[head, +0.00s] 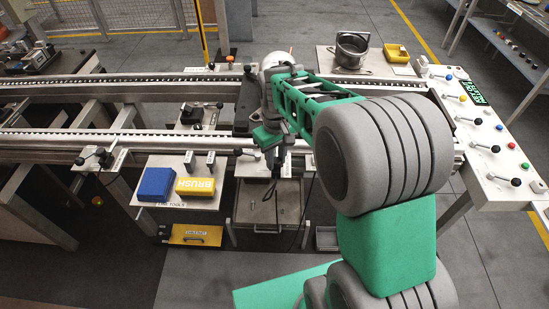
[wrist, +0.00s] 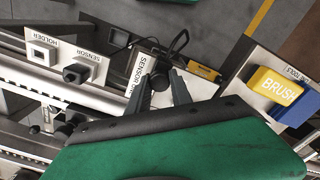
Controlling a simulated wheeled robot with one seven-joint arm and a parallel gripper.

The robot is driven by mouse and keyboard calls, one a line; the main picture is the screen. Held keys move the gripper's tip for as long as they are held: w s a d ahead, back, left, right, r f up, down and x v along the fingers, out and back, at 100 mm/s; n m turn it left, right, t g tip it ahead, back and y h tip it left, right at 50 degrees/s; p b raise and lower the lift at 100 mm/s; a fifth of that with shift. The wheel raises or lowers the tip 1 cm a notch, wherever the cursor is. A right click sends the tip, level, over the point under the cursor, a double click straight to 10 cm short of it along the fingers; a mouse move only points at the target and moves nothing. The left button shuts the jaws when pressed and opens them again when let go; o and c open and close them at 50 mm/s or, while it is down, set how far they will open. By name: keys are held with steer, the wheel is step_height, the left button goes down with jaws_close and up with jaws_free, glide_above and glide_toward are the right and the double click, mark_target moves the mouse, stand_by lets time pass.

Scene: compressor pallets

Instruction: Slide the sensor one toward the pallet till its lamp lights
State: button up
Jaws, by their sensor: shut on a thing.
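My gripper (wrist: 162,82) is shut on a dark round knob (wrist: 160,80), one finger on each side, in the wrist view. The knob stands beside a white plate lettered SENSOR (wrist: 139,70); its last characters are hidden by the finger. In the head view my gripper (head: 272,155) is at the near rail, and my arm hides most of the sensor. A dark carriage (head: 247,100), perhaps the pallet, spans the rails just beyond the gripper. No lit lamp can be made out.
A tool plate with a blue block (head: 155,184) and a yellow BRUSH block (head: 196,187) sits left of the gripper. Another SENSOR plate (wrist: 84,69) and a HOLDER plate (wrist: 41,50) show in the wrist view. A button panel (head: 490,140) is at the right.

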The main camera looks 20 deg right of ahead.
mark_target(276, 157)
jaws_close()
steer(key=shift+w, duration=0.1)
stand_by(0.8)
steer(key=shift+w+d, duration=0.15)
steer(key=shift+w, duration=0.25)
steer(key=o, duration=0.8)
jaws_free()
step_height(276, 157, up, 8)
steer(key=shift+f, duration=0.1)
